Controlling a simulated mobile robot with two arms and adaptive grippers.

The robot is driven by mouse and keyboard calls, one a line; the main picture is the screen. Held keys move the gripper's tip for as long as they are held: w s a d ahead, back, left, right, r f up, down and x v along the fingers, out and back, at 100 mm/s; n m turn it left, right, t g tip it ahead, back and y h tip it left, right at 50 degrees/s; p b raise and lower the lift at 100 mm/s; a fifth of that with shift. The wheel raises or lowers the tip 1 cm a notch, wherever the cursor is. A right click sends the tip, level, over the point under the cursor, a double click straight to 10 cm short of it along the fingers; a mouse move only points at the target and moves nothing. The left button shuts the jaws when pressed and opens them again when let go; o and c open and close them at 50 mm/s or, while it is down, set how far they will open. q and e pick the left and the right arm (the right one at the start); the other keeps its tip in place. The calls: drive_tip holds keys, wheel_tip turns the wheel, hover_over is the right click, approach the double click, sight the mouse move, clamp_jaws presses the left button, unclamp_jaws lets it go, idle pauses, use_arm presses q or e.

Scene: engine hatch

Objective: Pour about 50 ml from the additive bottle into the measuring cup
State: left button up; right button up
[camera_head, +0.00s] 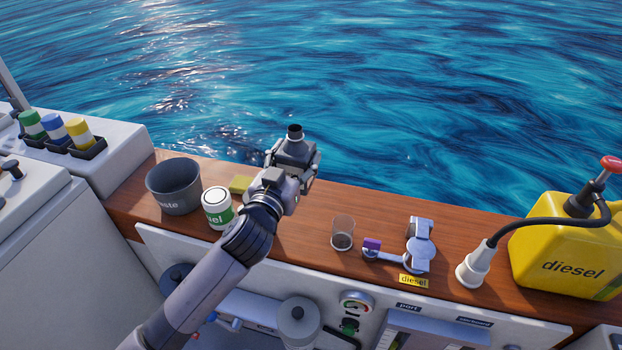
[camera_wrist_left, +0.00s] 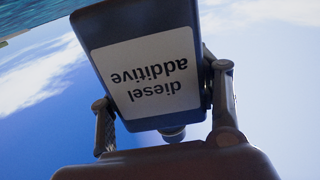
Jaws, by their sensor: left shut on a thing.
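The additive bottle (camera_head: 295,150) is dark, with its neck pointing up in the head view. In the left wrist view the bottle (camera_wrist_left: 145,75) shows a white "diesel additive" label, upside down in that picture. My left gripper (camera_head: 291,168) is shut around the bottle's sides and holds it over the back edge of the wooden ledge. Its fingers flank the bottle in the wrist view. I cannot tell whether the dark top is a cap or an open mouth. The clear measuring cup (camera_head: 342,230) stands upright on the ledge, right of the gripper, with a dark bottom. My right gripper is not in view.
A grey waste bin (camera_head: 174,188), a white-and-green can (camera_head: 217,208) and a yellow sponge-like block (camera_head: 240,184) stand left. Right of the cup are an open deck filler (camera_head: 420,245), a white funnel-like nozzle (camera_head: 476,266) and a yellow diesel can (camera_head: 565,250). Water lies behind the ledge.

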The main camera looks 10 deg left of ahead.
use_arm(q)
wheel_tip(320, 180, down, 16)
drive_tip(key=w+d+b, duration=0.1)
drive_tip(key=d+b, duration=0.1)
drive_tip(key=b, duration=0.1)
drive_tip(key=shift+w+d+b, duration=0.2)
drive_tip(key=shift+d+b, duration=0.1)
drive_tip(key=shift+d, duration=0.05)
drive_tip(key=shift+m, duration=0.3)
